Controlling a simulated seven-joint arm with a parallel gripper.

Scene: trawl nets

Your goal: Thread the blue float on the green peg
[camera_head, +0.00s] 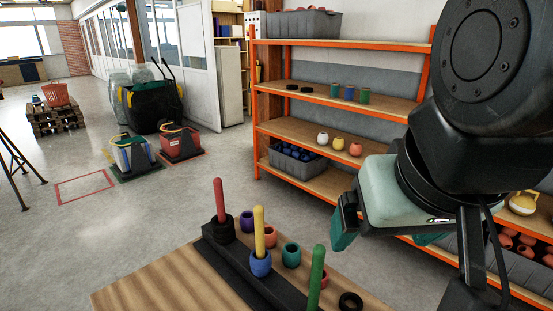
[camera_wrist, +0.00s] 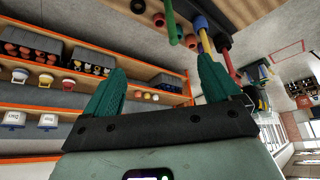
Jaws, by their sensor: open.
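The blue float (camera_head: 261,264) sits low around the yellow peg (camera_head: 259,230), on the black base (camera_head: 232,262). It also shows in the wrist view (camera_wrist: 200,22), near the top edge. The green peg (camera_head: 316,273) stands at the near right end of the base, its foot cut off by the frame. It shows in the wrist view (camera_wrist: 171,22) too, with no float visible on its visible length. My gripper (camera_head: 384,241) is open and empty, up and to the right of the pegs. Its two green fingers show apart in the wrist view (camera_wrist: 160,62).
A red peg (camera_head: 219,200) bears black rings (camera_head: 222,229). Loose purple (camera_head: 247,222), salmon (camera_head: 270,237) and teal (camera_head: 291,255) floats stand beside the base. A black ring (camera_head: 350,301) lies near the green peg. An orange-framed shelf (camera_head: 342,100) stands behind.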

